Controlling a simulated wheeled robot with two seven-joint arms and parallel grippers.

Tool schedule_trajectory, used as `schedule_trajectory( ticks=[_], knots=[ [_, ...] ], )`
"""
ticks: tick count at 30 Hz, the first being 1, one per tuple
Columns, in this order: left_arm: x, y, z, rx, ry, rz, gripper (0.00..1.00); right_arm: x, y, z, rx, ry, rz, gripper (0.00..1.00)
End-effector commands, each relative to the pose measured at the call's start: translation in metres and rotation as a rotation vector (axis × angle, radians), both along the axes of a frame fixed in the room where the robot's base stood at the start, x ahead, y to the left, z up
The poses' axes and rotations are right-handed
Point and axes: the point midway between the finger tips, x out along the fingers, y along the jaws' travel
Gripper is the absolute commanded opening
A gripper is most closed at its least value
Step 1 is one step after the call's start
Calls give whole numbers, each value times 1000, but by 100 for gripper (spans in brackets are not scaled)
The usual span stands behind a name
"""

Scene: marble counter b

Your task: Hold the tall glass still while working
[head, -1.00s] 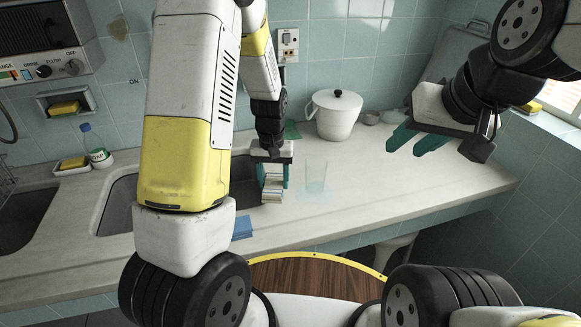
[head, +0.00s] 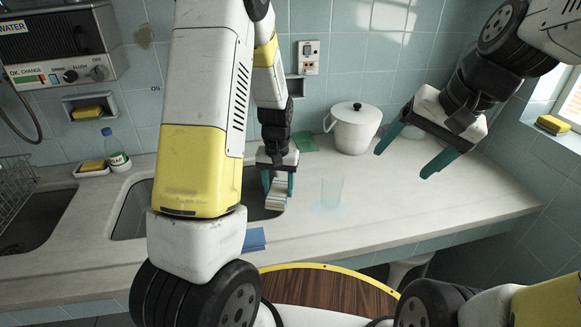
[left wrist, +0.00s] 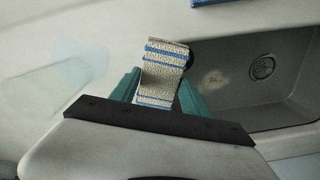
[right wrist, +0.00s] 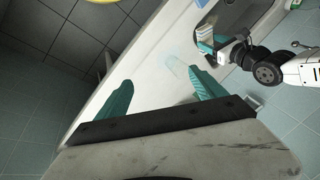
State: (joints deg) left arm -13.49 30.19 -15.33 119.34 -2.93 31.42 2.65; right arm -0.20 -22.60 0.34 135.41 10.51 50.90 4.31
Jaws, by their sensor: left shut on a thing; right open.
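The tall glass (head: 332,191) is clear and pale blue and stands upright on the counter. It also shows, faintly, in the left wrist view (left wrist: 60,78) and in the right wrist view (right wrist: 183,70). My left gripper (head: 278,190) is to the left of the glass, apart from it.
A white lidded pot (head: 355,130) stands at the back against the tiles. A blue cloth (head: 253,240) lies near the counter's front edge. Sink basins (head: 132,212) open on the left, with a bottle (head: 114,150) behind.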

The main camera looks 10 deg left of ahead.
Motion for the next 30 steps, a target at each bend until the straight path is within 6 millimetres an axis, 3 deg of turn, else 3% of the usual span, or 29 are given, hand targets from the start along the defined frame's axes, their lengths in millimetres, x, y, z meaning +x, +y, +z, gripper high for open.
schedule_trajectory(
  ticks=[17,30],
  knots=[
    [0,0,0,0,0,0,21,98,23,-94,418,604,-389,80],
    [0,0,0,0,0,0,21,164,24,-199,771,1024,-702,80]
  ],
)
